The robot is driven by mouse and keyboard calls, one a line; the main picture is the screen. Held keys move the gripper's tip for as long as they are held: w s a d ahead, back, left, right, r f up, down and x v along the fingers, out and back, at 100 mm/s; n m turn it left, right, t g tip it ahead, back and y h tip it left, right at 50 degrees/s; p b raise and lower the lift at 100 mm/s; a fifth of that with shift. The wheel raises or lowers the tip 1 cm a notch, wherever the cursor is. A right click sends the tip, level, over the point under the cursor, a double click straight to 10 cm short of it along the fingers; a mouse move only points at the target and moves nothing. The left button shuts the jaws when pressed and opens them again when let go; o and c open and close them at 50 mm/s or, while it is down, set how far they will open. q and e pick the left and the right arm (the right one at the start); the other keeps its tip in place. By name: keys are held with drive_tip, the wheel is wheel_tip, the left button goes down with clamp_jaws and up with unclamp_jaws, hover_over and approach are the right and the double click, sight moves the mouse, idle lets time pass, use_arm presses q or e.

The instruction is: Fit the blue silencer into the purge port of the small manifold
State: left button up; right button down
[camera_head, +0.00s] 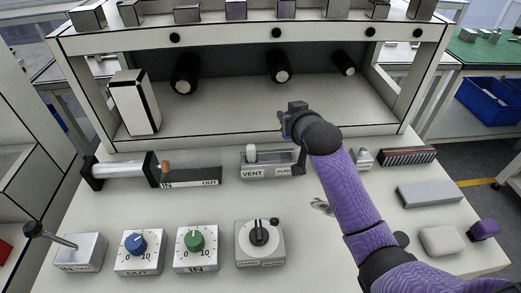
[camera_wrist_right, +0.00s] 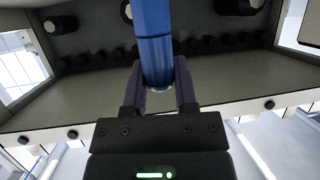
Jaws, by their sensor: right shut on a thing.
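The blue silencer (camera_wrist_right: 155,35) is a faceted blue body in the right wrist view. My right gripper (camera_wrist_right: 159,82) is shut on its lower end in that view, with one finger on each side. In the head view my right gripper (camera_head: 295,108) is over the bench in front of the back wall; its fingertips and the silencer cannot be made out there. The small manifold (camera_head: 268,169), labelled VENT with a partly covered second label, lies just below the gripper in the picture. A white plug stands at its VENT end. My arm crosses close to its right end, and the purge port cannot be made out. My left gripper is out of view.
A cylinder (camera_head: 122,169) and an IN/OUT block lie left of the manifold. Dial boxes and a switch box (camera_head: 260,243) stand in front. A grey block (camera_head: 430,194) lies to the right. A white box (camera_head: 134,102) stands at the back left, and black cylinders line the back wall.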

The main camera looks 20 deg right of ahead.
wheel_tip(320, 180, down, 9)
drive_tip(key=b, duration=0.3)
drive_tip(key=shift+s+b, duration=0.15)
drive_tip(key=shift+b, duration=0.2)
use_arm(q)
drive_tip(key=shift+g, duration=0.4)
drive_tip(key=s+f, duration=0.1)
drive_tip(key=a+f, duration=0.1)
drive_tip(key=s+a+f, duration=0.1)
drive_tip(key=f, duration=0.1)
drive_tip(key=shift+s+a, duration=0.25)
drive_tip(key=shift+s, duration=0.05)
use_arm(e)
drive_tip(key=shift+f, duration=0.1)
drive_tip(key=shift+c, duration=2)
unclamp_jaws()
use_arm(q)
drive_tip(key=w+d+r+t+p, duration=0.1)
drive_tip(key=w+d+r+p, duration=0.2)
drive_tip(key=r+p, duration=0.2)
use_arm(e)
drive_tip(key=v, duration=1.2)
